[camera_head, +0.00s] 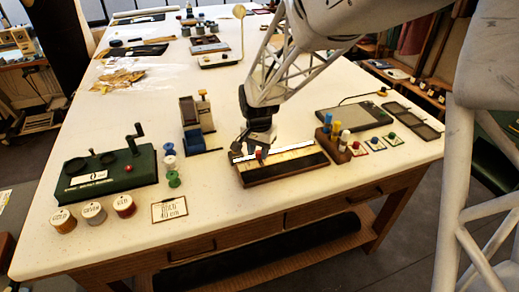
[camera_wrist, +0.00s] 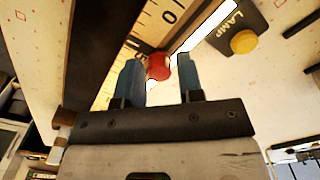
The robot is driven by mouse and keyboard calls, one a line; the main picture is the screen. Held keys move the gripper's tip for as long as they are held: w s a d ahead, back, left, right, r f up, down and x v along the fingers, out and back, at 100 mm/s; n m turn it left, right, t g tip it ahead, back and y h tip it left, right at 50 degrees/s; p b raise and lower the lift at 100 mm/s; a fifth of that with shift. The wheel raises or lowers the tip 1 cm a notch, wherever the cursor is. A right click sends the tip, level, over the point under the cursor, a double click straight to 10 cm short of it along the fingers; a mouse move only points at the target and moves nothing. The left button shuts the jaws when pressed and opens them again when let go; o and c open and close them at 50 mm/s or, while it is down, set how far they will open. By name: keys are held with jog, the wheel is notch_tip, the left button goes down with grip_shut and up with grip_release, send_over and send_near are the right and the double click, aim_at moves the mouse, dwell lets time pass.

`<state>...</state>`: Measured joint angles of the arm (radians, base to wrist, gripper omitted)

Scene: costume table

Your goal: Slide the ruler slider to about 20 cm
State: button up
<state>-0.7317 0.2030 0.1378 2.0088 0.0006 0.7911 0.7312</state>
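The ruler (camera_head: 290,163) is a pale scale in a long dark wooden base near the table's front edge. Its slider has a red knob (camera_head: 260,154), left of the ruler's middle in the head view. In the wrist view, a printed "10" shows on the scale (camera_wrist: 168,14) just beyond the red knob (camera_wrist: 158,66). My gripper (camera_head: 259,148) points down over the knob. Its two blue fingers (camera_wrist: 160,75) are apart, with the knob showing between their tips. A gap shows beside the right finger; I cannot tell whether the left one touches. The slider's exact reading is not legible.
A rack of coloured bottles (camera_head: 333,138) stands at the ruler's right end. A green machine (camera_head: 105,172) and thread spools (camera_head: 173,179) are to the left. A small card (camera_head: 169,209) lies in front. A lamp switch with a yellow button (camera_wrist: 243,41) shows in the wrist view.

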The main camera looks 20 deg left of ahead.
aim_at(301, 148)
grip_shut()
jog(key=shift+w+d, duration=0.1)
jog(key=w+d, duration=1)
jog(key=shift+w+d, duration=0.25)
jog(key=shift+o, duration=1.8)
grip_release()
jog(key=shift+r, duration=0.1)
notch_tip(301, 148, up, 8)
jog(key=shift+f, duration=0.2)
